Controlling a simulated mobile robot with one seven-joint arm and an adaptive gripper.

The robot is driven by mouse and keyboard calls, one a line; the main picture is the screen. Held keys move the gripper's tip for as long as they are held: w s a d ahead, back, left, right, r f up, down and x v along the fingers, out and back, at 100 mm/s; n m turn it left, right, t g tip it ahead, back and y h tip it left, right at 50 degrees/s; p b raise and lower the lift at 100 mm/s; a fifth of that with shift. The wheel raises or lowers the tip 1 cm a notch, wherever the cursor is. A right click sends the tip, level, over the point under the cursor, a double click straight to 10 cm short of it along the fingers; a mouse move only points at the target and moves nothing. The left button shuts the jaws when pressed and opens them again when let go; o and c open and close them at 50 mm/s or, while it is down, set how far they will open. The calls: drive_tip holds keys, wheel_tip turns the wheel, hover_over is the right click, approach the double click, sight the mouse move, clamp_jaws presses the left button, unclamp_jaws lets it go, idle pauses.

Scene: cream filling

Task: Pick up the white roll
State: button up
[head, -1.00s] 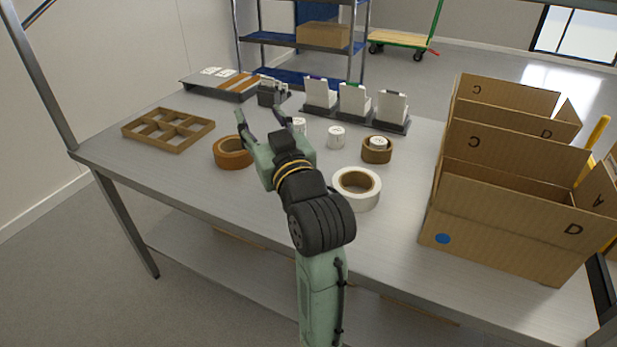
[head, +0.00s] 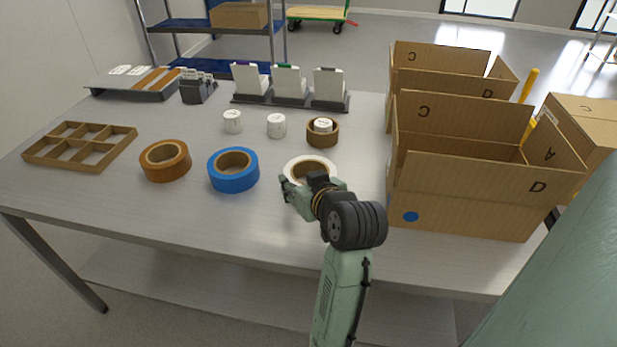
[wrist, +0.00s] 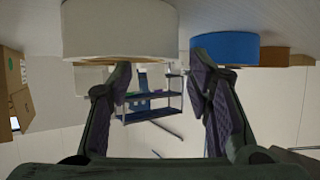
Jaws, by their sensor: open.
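The large white roll (head: 292,168) lies flat on the table, with a brown core. In the head view my gripper (head: 304,184) is at its near side and hides its front part. In the wrist view the white roll (wrist: 120,30) fills the upper left, close in front of my gripper (wrist: 160,72). The jaws are apart with nothing held between them. The left finger overlaps the roll's edge in the picture; the right finger shows near the gap between it and the blue roll (wrist: 225,47). I cannot tell whether a finger touches the roll.
The blue roll (head: 233,170) and an orange-brown roll (head: 165,161) lie to the left. Small white rolls (head: 277,126) and a brown roll (head: 322,132) stand behind. Open cardboard boxes (head: 470,195) stand close on the right. The table front (head: 200,220) is clear.

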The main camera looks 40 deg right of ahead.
sight(292, 179)
drive_tip(key=x, duration=0.1)
drive_tip(key=p+x, duration=0.1)
drive_tip(key=x, duration=0.2)
drive_tip(key=shift+w+a+f, duration=0.15)
drive_tip(key=shift+w+a, duration=0.05)
drive_tip(key=shift+a, duration=0.15)
drive_tip(key=shift+w+d+f, duration=0.15)
drive_tip(key=shift+w+f, duration=0.15)
drive_tip(key=shift+w, duration=0.15)
drive_tip(key=shift+c, duration=0.5)
clamp_jaws()
